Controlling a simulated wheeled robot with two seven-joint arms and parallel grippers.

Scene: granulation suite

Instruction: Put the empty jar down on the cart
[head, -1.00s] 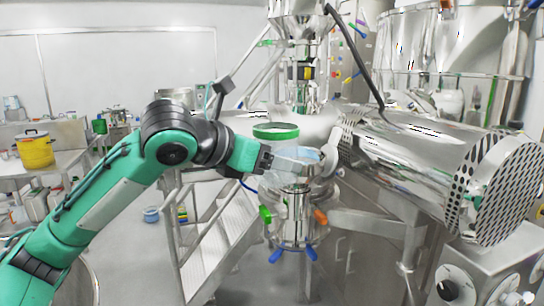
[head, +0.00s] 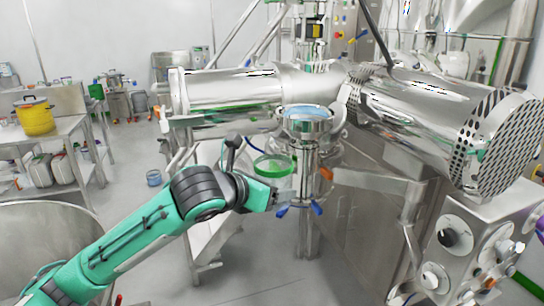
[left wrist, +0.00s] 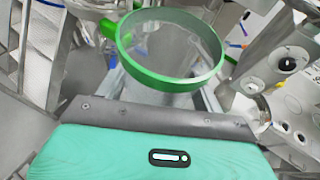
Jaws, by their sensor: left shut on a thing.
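The jar (head: 272,172) is clear with a green rim. It hangs in front of the steel machine, below and left of a steel bowl. My left gripper (head: 272,196) is shut on the jar, though its fingertips are hard to make out. In the left wrist view the jar (left wrist: 172,50) shows its green rim and see-through wall, and I see no contents in it. A steel table or cart (head: 65,137) with a lower shelf stands at the left, far from the jar. I cannot tell whether it is the task's cart. My right gripper is out of view.
The steel bowl (head: 305,113) has something blue in its mouth. A yellow pot (head: 36,119) stands on the left steel table. Steps (head: 215,225) lie behind my left arm. A control box with knobs (head: 470,250) is at the lower right. Open floor shows at left centre.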

